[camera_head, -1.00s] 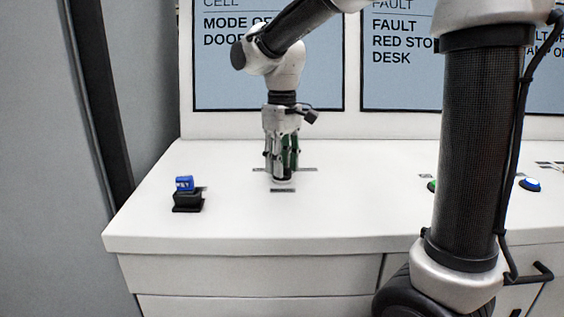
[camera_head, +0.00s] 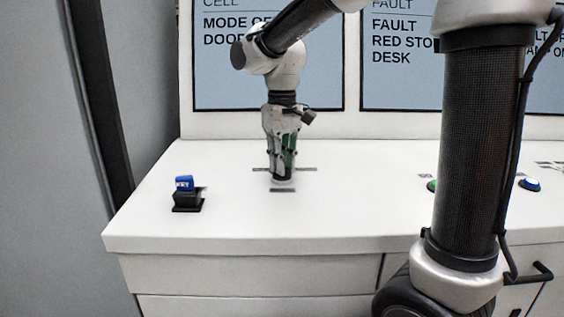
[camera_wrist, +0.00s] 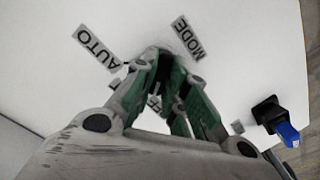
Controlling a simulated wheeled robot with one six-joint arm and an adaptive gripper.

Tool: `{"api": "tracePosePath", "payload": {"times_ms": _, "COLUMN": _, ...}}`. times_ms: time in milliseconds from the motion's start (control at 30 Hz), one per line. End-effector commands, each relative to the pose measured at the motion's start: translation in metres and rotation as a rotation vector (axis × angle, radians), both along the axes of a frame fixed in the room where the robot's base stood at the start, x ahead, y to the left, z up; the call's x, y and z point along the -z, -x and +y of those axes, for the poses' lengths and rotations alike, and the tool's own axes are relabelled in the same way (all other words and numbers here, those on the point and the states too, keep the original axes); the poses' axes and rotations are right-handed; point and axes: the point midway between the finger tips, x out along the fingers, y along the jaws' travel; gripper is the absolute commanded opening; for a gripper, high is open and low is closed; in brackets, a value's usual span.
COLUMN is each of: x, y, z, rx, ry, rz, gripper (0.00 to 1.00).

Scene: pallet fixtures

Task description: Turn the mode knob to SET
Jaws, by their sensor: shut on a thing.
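My gripper (camera_head: 283,178) points straight down at the bench top, with its fingers drawn together over the mode knob. It also fills the middle of the wrist view (camera_wrist: 163,58), its green-lined fingers meeting at the tips. The knob's pointing direction is hidden.
A blue-topped black block (camera_head: 187,197) stands left of my gripper, also at right in the wrist view (camera_wrist: 272,113). A green button (camera_head: 432,185) and a blue button (camera_head: 530,184) sit at right. Panels (camera_head: 269,55) stand behind. The bench front left is clear.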

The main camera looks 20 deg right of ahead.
Motion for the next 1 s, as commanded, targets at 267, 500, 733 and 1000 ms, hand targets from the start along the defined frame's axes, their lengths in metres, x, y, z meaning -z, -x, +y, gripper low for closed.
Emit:
{"api": "tracePosePath", "payload": {"times_ms": 267, "x": -0.0003, "y": 0.0, "z": -0.0002, "rx": 0.231, "ry": 0.0, "rz": 0.0, "gripper": 0.0}}
{"api": "tracePosePath", "payload": {"times_ms": 500, "x": -0.0004, "y": 0.0, "z": -0.0002, "rx": 0.416, "ry": 0.0, "rz": 0.0, "gripper": 0.0}}
{"api": "tracePosePath", "payload": {"times_ms": 733, "x": -0.0004, "y": 0.0, "z": -0.0001, "rx": 0.54, "ry": 0.0, "rz": 0.0, "gripper": 0.0}}
{"api": "tracePosePath", "payload": {"times_ms": 1000, "x": -0.0004, "y": 0.0, "z": -0.0001, "rx": 0.605, "ry": 0.0, "rz": 0.0, "gripper": 0.0}}
